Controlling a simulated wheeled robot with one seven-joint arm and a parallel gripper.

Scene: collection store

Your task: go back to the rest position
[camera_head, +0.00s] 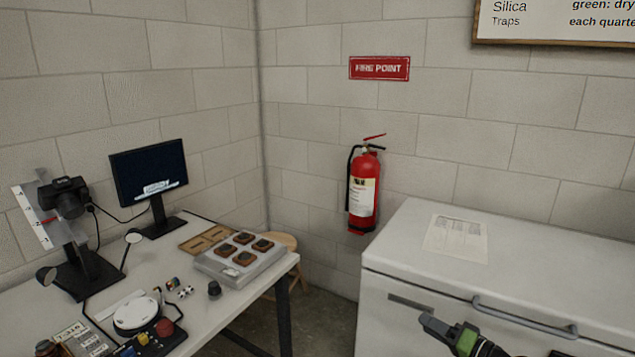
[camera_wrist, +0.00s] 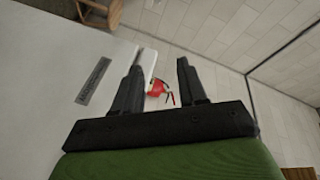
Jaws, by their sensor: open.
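My gripper (camera_head: 432,323) shows at the lower right of the head view, in front of the white chest freezer (camera_head: 390,285). In the wrist view my gripper (camera_wrist: 160,68) has its two black fingers spread well apart, with nothing held between them. The green part of my wrist fills the bottom of that view. Beyond the fingers, the red fire extinguisher (camera_wrist: 157,88) shows in the gap, at a distance. The freezer's white front (camera_wrist: 50,80) with a grey strip lies to the left of the fingers.
The freezer's handle (camera_head: 520,318) is close to my arm, and a paper sheet (camera_head: 456,238) lies on its lid. The fire extinguisher (camera_head: 363,190) hangs on the wall. A cluttered desk (camera_head: 225,312) with a monitor (camera_head: 150,185) stands left. Floor shows between desk and freezer.

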